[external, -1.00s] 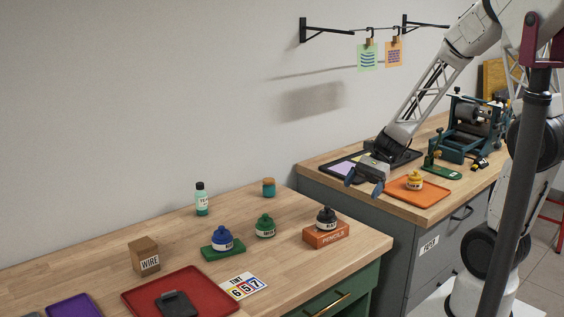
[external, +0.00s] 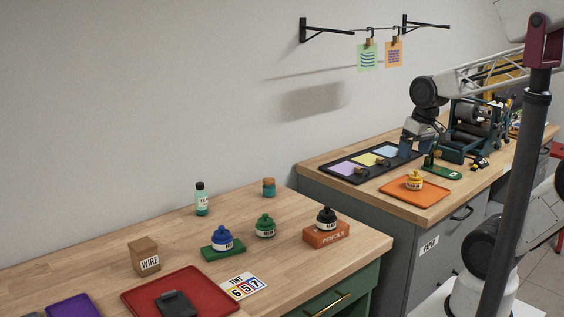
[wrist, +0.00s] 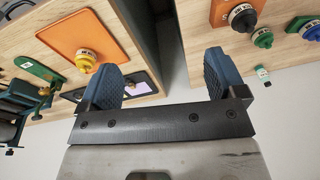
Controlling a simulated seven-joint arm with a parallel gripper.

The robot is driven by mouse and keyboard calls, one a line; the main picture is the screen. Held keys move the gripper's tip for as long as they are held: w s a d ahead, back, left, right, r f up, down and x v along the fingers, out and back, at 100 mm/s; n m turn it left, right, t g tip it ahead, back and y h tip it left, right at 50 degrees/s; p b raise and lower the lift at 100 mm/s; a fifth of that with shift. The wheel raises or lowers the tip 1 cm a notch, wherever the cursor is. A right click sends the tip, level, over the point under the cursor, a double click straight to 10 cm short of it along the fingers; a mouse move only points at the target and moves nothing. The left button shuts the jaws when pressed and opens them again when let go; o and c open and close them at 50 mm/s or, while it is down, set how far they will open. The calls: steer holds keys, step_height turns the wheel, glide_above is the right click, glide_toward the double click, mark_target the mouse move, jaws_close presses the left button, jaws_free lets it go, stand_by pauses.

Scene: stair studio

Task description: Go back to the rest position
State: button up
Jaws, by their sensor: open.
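My gripper (external: 408,148) is over the back of the grey cabinet's top, beside the black tray, in the external view. In the wrist view its two blue fingers (wrist: 163,62) are spread apart with nothing between them. My forearm reaches in from the upper right, and the wrist bends down. The fingertips are small and partly hard to make out in the external view.
The black tray (external: 333,168) holds coloured cards. An orange tray (external: 397,196) bears a yellow bottle (external: 415,181). A green stand (external: 441,172) and a roller press (external: 470,130) are close by. Clipped cards (external: 369,58) hang above. Bottles stand on the left bench (external: 315,272).

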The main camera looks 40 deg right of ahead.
steer(key=shift+s+d+r+n+t+h, duration=0.2)
steer(key=shift+d+r+n, duration=0.05)
steer(key=shift+r, duration=0.15)
steer(key=shift+s+d+r+n+t+h, duration=0.2)
steer(key=shift+r+n, duration=0.05)
steer(key=shift+r, duration=0.1)
